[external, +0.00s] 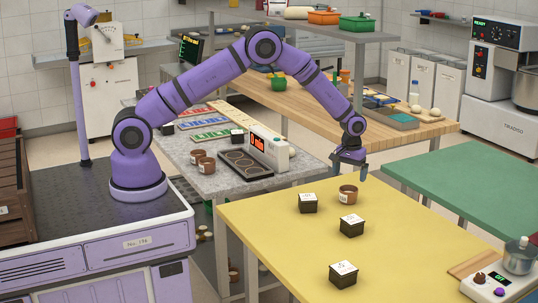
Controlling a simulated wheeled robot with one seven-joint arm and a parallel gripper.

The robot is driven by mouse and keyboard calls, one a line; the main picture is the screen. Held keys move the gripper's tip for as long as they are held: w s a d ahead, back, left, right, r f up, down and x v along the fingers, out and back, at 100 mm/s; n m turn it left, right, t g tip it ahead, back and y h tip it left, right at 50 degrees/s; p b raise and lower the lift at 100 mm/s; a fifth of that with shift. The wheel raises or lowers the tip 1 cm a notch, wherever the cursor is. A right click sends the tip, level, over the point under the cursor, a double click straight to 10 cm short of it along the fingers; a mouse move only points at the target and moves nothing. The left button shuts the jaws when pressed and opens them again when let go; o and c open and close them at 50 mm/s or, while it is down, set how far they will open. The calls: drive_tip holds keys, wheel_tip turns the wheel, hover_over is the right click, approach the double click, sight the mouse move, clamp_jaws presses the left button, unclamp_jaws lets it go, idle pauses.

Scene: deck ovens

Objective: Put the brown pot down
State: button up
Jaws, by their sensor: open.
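The brown pot (348,194) stands upright on the yellow table (265,232), near its far edge. It is a small round brown pot with a pale label on its side. My gripper (350,171) points down just above the pot, with its fingers apart. The pot appears to rest on the table, and a small gap seems to show between it and the fingers. The exact distance is hard to tell at this size.
Black square pots with white tops stand nearby: one left of the brown pot (307,203), one in front (351,225), one nearer (343,274). Two more brown pots (202,161) stand on the grey counter (215,185). The yellow table's left part is clear.

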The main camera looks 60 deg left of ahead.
wheel_tip(320, 180, up, 4)
wheel_tip(320, 180, up, 17)
drive_tip(key=m+t, duration=0.1)
hover_over(348, 189)
drive_tip(key=s+a, duration=0.6)
drive_tip(key=s+a+r+m+t, duration=0.1)
drive_tip(key=s+a+r, duration=0.4)
drive_tip(key=s+r, duration=0.65)
drive_tip(key=s+a+r+m+t, duration=0.1)
drive_tip(key=s+a, duration=0.1)
drive_tip(key=s, duration=0.8)
drive_tip(key=s+a+r+m+t, duration=0.1)
drive_tip(key=s+a+r, duration=0.1)
drive_tip(key=s, duration=0.9)
drive_tip(key=s+a+r+m+t, duration=0.1)
drive_tip(key=s+a+r, duration=0.1)
drive_tip(key=s, duration=0.8)
drive_tip(key=shift+s+a+r, duration=0.2)
drive_tip(key=shift+s+a, duration=0.15)
drive_tip(key=shift+a, duration=0.25)
